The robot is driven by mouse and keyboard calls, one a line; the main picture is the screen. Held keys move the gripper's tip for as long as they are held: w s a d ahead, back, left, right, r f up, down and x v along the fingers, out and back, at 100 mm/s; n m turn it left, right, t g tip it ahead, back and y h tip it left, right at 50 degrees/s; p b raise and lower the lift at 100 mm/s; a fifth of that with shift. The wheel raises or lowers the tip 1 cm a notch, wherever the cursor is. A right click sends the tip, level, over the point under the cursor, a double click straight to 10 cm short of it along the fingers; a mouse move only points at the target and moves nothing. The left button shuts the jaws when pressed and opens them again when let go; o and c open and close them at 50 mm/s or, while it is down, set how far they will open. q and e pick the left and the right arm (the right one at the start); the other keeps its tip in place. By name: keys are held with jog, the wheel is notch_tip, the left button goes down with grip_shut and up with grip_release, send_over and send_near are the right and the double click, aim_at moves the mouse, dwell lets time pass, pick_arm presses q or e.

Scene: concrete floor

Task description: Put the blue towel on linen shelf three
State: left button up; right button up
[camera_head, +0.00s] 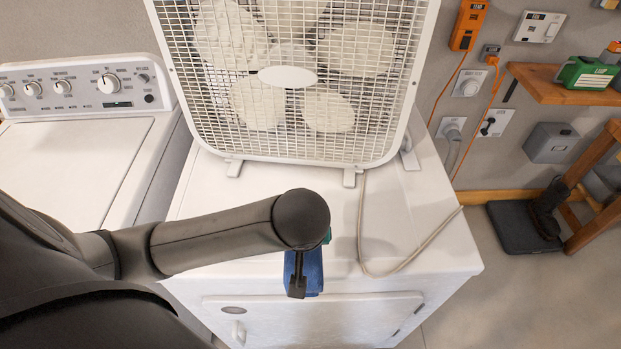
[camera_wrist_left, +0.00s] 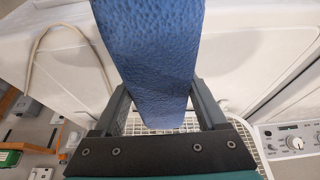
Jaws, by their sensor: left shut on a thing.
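The blue towel (camera_head: 310,272) hangs from my left gripper (camera_head: 300,280) at the front edge of the white dryer top, mostly hidden behind my arm in the head view. In the left wrist view the blue towel (camera_wrist_left: 155,60) fills the middle, between the two fingers of my left gripper (camera_wrist_left: 160,100), which is shut on it. No linen shelf that I can identify is in view. My right gripper is not in view.
A white box fan (camera_head: 288,78) stands on the dryer top (camera_head: 420,230), with its cord (camera_head: 362,225) trailing to the right. A washer (camera_head: 75,160) stands at left. A wooden shelf (camera_head: 545,88) with a green item is on the right wall.

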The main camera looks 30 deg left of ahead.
pick_arm(q)
jog(key=w+a+f, duration=0.1)
jog(key=w+a, duration=0.1)
jog(key=w, duration=0.2)
jog(key=w+a, duration=0.3)
jog(key=w, duration=0.2)
jog(key=w+a+f+b, duration=0.1)
jog(key=w+a, duration=0.2)
jog(key=w, duration=0.2)
jog(key=shift+a+f, duration=0.25)
jog(key=shift+f, duration=0.1)
notch_tip(320, 180, down, 4)
jog(key=shift+s+r, duration=0.1)
jog(key=shift+f, duration=0.25)
jog(key=o, duration=1.4)
jog(key=shift+a+f, duration=0.1)
jog(key=shift+f, duration=0.05)
jog(key=shift+o, duration=0.2)
